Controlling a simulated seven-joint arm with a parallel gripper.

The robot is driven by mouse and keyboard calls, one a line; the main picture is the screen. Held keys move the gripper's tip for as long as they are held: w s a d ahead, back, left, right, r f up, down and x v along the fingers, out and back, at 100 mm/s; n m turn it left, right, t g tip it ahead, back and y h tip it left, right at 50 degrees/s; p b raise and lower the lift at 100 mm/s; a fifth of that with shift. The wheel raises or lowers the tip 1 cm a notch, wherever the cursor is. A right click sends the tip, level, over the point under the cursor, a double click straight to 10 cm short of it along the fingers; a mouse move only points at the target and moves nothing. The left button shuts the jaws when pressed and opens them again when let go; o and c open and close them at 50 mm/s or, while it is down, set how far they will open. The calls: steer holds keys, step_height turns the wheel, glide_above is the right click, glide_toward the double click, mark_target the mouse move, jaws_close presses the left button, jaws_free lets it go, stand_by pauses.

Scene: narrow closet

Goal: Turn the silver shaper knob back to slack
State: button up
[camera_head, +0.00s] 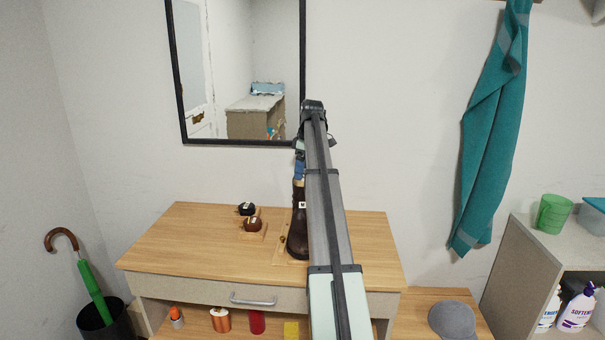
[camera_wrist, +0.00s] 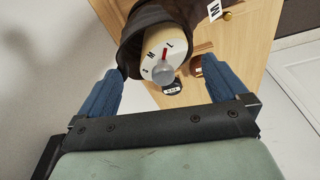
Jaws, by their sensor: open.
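A dark brown boot (camera_head: 297,232) stands on a wooden base on the desk, partly hidden behind my arm. In the wrist view, the boot's opening (camera_wrist: 131,55) surrounds a cream dial (camera_wrist: 152,48) with dark letters and a red mark. The mark points toward the letter at the dial's upper edge, perhaps a T. The silver shaper knob (camera_wrist: 162,75) shows at the dial, between my fingers. My gripper (camera_wrist: 162,68) is open above the boot, with one blue finger on each side of the knob. No finger visibly touches it. A white letter tag (camera_wrist: 214,10) is beside the boot.
A black item (camera_head: 245,209) and a brown item (camera_head: 252,225) sit on the desk (camera_head: 180,245), left of the boot. A mirror (camera_head: 175,75) hangs behind. A teal towel (camera_head: 490,130) hangs at right. The desk's right part looks clear.

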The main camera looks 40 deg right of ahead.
steer(key=shift+r, duration=2.35)
